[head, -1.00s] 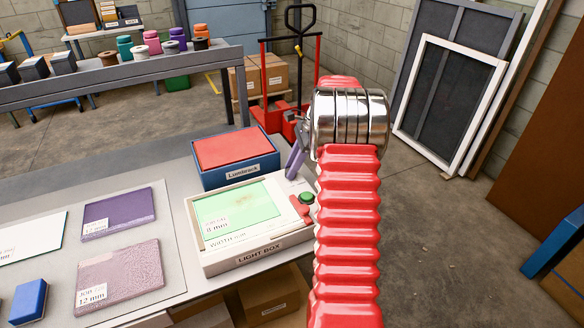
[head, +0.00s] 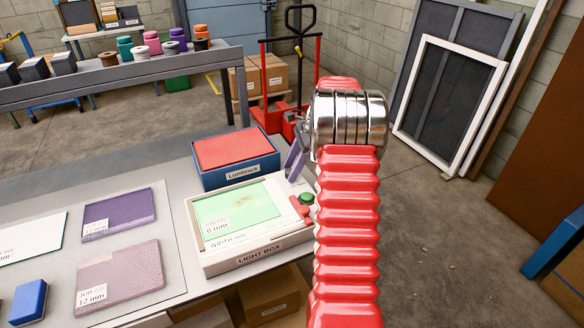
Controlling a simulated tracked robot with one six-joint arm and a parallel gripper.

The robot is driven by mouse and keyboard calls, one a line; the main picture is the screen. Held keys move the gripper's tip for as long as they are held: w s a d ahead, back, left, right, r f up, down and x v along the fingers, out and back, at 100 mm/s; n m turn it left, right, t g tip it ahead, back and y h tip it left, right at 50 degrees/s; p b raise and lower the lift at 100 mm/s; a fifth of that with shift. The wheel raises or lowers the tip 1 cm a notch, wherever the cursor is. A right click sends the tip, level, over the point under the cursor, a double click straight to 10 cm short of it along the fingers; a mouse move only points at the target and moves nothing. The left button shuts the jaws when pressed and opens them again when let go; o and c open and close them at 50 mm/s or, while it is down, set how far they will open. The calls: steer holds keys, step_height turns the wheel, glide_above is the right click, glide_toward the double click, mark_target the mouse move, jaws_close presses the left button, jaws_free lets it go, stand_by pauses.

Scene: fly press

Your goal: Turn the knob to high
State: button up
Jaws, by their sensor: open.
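The light box (head: 258,252) is a cream box with a lit green panel (head: 238,208), at the front right of the table. On its right end are a green round part (head: 306,198) and a red part (head: 299,208); I cannot tell which is the knob, and no setting marks are readable. My red arm hides part of this end. My gripper (head: 294,167) has purple fingers and is open, just behind the box's right end. It is partly hidden by my wrist, and I see nothing between its fingers. I cannot tell whether it touches the box.
A blue box with a red top (head: 235,151), labelled Lumbrack, stands right behind the light box, close to my gripper. Purple sheets (head: 118,213) and a blue block (head: 28,302) lie to the left. Open floor lies right of the table.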

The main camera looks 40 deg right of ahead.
steer(key=v, duration=1.3)
steer(key=shift+r, duration=0.4)
steer(key=shift+d+n, duration=0.1)
steer(key=shift+n, duration=0.2)
step_height(320, 180, down, 5)
steer(key=s+a+n+h, duration=0.2)
steer(key=s+a+n, duration=0.1)
steer(key=n, duration=0.3)
steer(key=s+a+r+n+t, duration=0.1)
steer(key=s+a+n, duration=0.5)
steer(key=a, duration=0.7)
steer(key=s+a+r+n+t+h, duration=0.1)
steer(key=s+a+r+n, duration=0.2)
steer(key=a, duration=1)
steer(key=s+a+r+n+t+h, duration=0.1)
steer(key=s+a+r+n, duration=0.1)
steer(key=s+a+n, duration=0.6)
steer(key=shift+s+a+r+n, duration=0.35)
steer(key=shift+s+a, duration=0.55)
steer(key=shift+a, duration=1.9)
